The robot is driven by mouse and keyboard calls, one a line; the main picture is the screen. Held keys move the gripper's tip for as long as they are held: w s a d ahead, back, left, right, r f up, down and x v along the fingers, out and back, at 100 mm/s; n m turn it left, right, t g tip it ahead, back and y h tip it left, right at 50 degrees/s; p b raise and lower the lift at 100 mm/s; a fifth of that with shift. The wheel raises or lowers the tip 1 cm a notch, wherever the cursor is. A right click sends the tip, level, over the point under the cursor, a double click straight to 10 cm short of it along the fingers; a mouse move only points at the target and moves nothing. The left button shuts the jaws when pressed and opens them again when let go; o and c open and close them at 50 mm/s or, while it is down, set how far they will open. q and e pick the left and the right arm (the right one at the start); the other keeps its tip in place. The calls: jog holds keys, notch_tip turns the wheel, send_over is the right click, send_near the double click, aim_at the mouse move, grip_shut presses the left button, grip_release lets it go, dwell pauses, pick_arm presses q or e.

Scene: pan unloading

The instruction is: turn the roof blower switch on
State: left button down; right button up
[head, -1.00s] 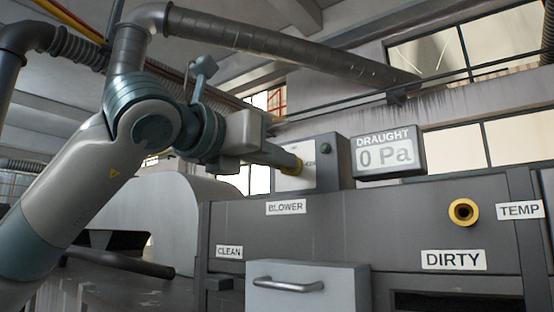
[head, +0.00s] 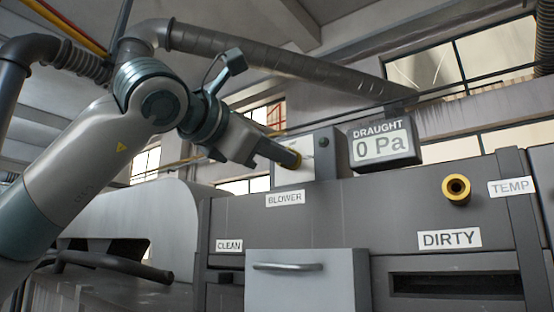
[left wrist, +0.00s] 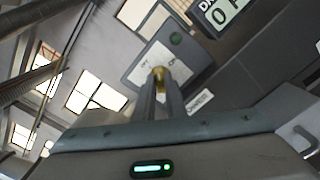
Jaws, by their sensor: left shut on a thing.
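The blower switch box (head: 322,158) stands on top of the grey machine, above the BLOWER label (head: 285,198). My left gripper (head: 278,156) reaches in from the left and is shut on the yellow knob. In the left wrist view the fingers (left wrist: 162,98) meet at the yellow knob (left wrist: 159,73), with the green lamp (left wrist: 176,38) beyond. The fingers partly hide the knob. My right gripper is not in view.
The DRAUGHT display (head: 385,145) reads 0 Pa, right of the switch box. A yellow-ringed round fitting (head: 456,189) is on the machine front near the TEMP label (head: 511,187). A drawer with a handle (head: 288,267) is below. A large pipe (head: 290,65) runs overhead.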

pick_arm(q)
jog(key=m, duration=1)
jog(key=shift+s+d+f, duration=0.1)
dwell(0.5)
jog(key=c, duration=1.8)
grip_release()
jog(key=shift+s+b, duration=0.1)
jog(key=shift+b, duration=0.2)
